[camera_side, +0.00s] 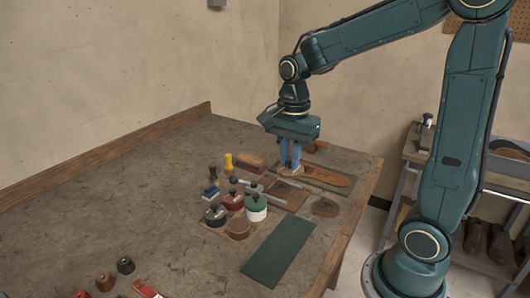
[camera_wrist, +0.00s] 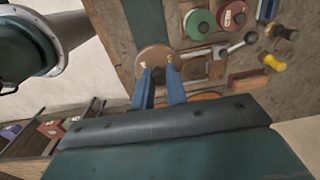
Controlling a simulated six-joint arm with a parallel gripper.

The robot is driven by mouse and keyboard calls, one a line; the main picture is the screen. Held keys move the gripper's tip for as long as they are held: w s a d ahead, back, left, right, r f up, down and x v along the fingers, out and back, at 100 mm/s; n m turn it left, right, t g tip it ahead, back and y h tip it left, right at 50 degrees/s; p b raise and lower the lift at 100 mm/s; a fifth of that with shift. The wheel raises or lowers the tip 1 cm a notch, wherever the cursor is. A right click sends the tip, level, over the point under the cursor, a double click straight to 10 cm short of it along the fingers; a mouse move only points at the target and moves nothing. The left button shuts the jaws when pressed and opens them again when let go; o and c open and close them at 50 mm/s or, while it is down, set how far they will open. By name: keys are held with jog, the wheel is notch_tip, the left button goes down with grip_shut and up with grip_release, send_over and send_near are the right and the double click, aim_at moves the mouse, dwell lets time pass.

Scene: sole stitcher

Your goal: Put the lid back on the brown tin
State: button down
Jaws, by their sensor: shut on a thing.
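My gripper (camera_side: 290,160) points down over the work area at the right of the bench. It is shut on a brown round lid, which shows as a disc (camera_wrist: 153,58) at the fingertips in the wrist view. In the side view the lid (camera_side: 290,173) is small and partly hidden by the fingers. The brown tin (camera_side: 238,229) appears to be the low brown round one at the front of the tin group, without a knobbed lid on top. It stands to the front left of my gripper, and I cannot make it out in the wrist view.
A green-and-white tin (camera_side: 256,208), a red tin (camera_side: 233,201) and a dark-lidded tin (camera_side: 215,216) stand close around the brown tin. A hammer (camera_wrist: 230,50) lies near the lid. A green mat (camera_side: 278,252) lies flat in front. The bench's left part is mostly clear.

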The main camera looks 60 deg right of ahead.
jog(key=t, duration=0.1)
send_over(238, 224)
notch_tip(238, 224, down, 8)
jog(key=shift+s+f, duration=0.15)
jog(key=shift+s, duration=0.1)
jog(key=shift+f, duration=0.15)
jog(key=shift+f, duration=3)
jog(key=shift+f, duration=0.15)
dwell(0.5)
jog(key=c, duration=0.8)
grip_release()
jog(key=shift+c, duration=0.2)
notch_tip(238, 224, up, 7)
dwell(0.9)
